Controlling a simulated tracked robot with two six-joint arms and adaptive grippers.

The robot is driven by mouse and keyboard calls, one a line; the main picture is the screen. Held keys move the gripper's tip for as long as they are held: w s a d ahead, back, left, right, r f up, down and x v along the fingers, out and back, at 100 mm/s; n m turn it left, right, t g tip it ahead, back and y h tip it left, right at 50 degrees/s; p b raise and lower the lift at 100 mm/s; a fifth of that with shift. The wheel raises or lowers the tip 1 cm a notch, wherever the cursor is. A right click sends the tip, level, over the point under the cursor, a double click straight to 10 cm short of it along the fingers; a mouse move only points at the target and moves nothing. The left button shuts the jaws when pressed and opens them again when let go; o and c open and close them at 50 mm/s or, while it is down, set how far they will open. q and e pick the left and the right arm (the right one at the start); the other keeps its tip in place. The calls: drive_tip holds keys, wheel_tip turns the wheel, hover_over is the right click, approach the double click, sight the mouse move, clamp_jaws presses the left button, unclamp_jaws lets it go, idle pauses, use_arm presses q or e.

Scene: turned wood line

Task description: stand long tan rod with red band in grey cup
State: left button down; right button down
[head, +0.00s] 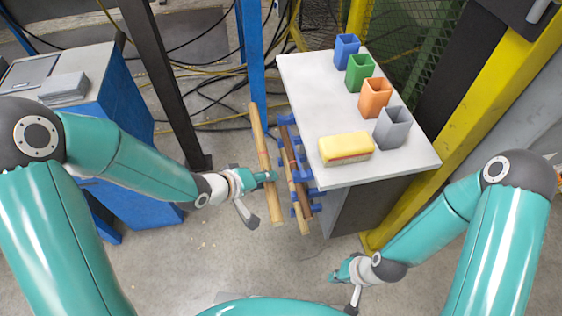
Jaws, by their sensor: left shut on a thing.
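A long tan rod (261,143) is in my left gripper (266,177), which is shut on it beside the left edge of the table. The rod is tilted in the picture and stands clear of the table top. I cannot make out a red band on it; the fingers hide part of its middle. The grey cup (391,130) stands upright at the right edge of the table, at the near end of a row of cups. My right gripper (342,275) is low in front of the table, away from the rod and cup; its fingers are too small to judge.
The white table (310,100) also bears orange (375,98), green (359,73) and blue (346,50) cups. A yellow block (345,147) lies left of the grey cup. Blue holders (312,192) on the table's left side carry other rods (299,197). A blue post (252,60) stands behind.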

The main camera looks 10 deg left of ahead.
use_arm(q)
drive_tip(key=s+a, duration=0.3)
drive_tip(key=s, duration=0.1)
drive_tip(key=w+a+r+n+t+y, duration=0.1)
drive_tip(key=w+a+n+y, duration=0.2)
drive_tip(key=w, duration=0.3)
drive_tip(key=w+a+n+t+y, duration=0.1)
drive_tip(key=w+a+n+y, duration=0.2)
drive_tip(key=w, duration=0.4)
drive_tip(key=shift+a+r+n+t+y+p, duration=0.35)
drive_tip(key=shift+a+n, duration=0.5)
drive_tip(key=shift+n, duration=0.35)
